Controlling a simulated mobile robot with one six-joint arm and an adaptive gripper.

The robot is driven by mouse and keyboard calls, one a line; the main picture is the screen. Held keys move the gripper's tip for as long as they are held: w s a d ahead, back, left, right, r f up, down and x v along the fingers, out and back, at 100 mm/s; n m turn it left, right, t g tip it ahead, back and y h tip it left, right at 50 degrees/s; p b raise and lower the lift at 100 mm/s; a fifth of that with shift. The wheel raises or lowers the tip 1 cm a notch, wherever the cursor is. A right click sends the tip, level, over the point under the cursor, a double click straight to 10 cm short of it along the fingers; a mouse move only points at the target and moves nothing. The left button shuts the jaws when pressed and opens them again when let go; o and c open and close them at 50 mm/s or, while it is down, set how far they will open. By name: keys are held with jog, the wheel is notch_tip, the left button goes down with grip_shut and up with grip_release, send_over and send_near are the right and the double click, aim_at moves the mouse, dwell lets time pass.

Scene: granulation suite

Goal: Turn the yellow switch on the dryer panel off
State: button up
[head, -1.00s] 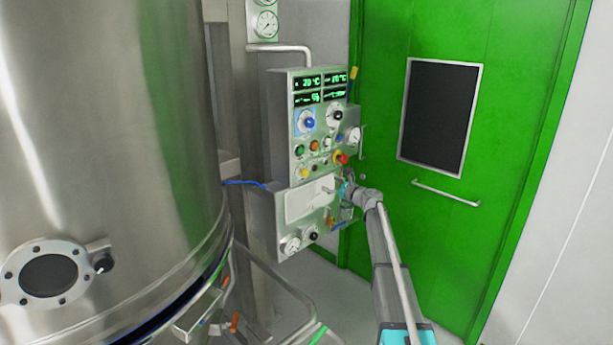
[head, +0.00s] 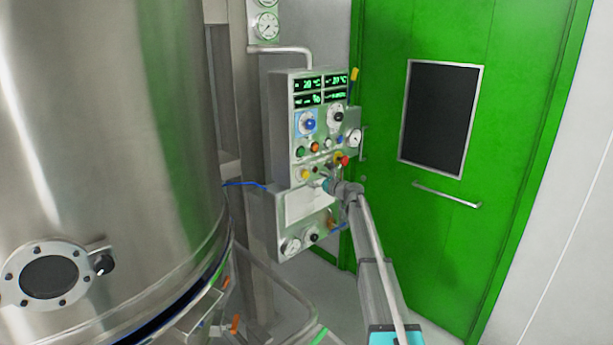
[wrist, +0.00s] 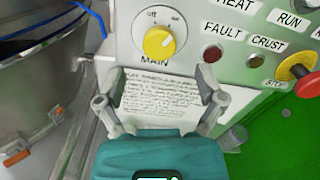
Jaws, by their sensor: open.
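The yellow switch (wrist: 159,42) is a round knob labelled MAIN on the grey dryer panel (wrist: 195,72), with "Off" at its upper left and another label at its upper right. A small mark on its face appears to lean up and right; its exact setting is hard to read. In the head view the switch (head: 304,174) is small, at the panel's left. My gripper (wrist: 160,102) is open and empty, its fingers spread below the switch, not touching it. In the head view my gripper (head: 321,183) is just right of and slightly below the switch.
A white text label (wrist: 158,97) lies between my fingers. Right of the switch are a red FAULT lamp (wrist: 212,54), a CRUST lamp (wrist: 255,61) and a red stop button (wrist: 306,85) on a yellow base. A large steel vessel (head: 110,150) stands left; a green door (head: 520,100) is right.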

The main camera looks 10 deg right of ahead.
aim_at(307, 175)
jog(key=shift+x, duration=2.9)
jog(key=c, duration=1.2)
jog(key=shift+o, duration=0.2)
jog(key=shift+n, duration=0.4)
jog(key=n, duration=1.1)
